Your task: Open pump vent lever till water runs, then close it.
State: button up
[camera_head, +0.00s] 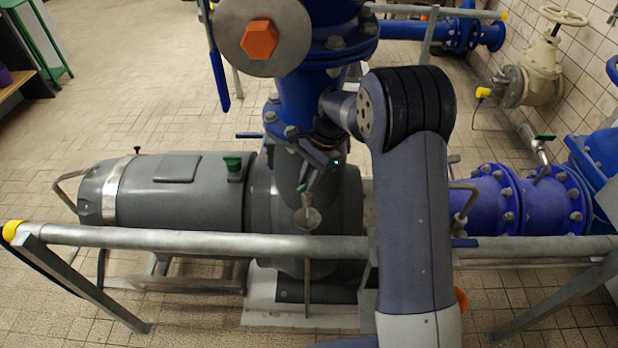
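The pump's dark grey casing (335,215) sits mid-picture behind the front rail, below the blue vertical pipe (305,95). A small round metal cup (307,217) stands at its front, with a thin drain pipe (307,285) running down from it. My gripper (304,184) reaches in from the upper right and points down at the spot just above the cup. The vent lever cannot be made out clearly; my gripper covers that spot. The fingers are small and dark, and whether they touch anything cannot be told. No running water shows.
A grey metal rail (190,240) crosses in front of the pump. The grey motor (175,190) with a green-topped fitting (233,163) lies left. Blue flanged pipe (510,200) runs right. A beige handwheel valve (535,70) stands back right. Tiled floor is open at left.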

jog(key=shift+o, duration=1.3)
